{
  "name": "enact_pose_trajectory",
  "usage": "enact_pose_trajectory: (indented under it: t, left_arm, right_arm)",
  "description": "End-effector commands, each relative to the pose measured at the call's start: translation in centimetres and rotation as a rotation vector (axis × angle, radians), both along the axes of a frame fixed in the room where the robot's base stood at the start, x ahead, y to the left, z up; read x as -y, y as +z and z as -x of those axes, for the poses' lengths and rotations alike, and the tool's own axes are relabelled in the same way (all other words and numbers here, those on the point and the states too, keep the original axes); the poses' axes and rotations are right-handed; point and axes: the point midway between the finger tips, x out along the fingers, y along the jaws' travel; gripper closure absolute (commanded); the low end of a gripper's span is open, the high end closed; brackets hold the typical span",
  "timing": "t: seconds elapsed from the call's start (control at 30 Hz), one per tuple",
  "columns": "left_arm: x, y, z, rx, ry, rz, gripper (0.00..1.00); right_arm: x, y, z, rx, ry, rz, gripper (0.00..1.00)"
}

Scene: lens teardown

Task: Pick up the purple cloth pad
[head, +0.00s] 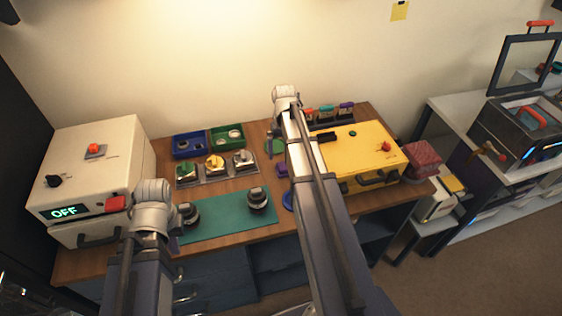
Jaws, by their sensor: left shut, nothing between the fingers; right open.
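A small purple pad (282,170) lies on the wooden worktop, just left of my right arm. The arm hides part of it, and its cloth texture is too small to make out. My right arm reaches up across the picture over the worktop, and its gripper cannot be made out behind the arm links.
A green mat (228,222) bears dark round lens parts (258,200). Blue (186,145) and green (227,137) trays stand behind. A white box (97,165) reading OFF is left; a yellow case (350,150) is right. A blue disc (287,201) lies near the pad.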

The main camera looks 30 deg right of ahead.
Motion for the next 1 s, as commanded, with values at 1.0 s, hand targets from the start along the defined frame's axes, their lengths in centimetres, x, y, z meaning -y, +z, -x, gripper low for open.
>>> enact_pose_trajectory:
  t: [1.0]
  left_arm:
    - [0.0, -5.5, 0.1, 0.0, 0.0, 0.0, 1.0]
  right_arm:
    - [-0.1, -5.5, 0.3, 0.0, -0.001, 0.0, 0.0]
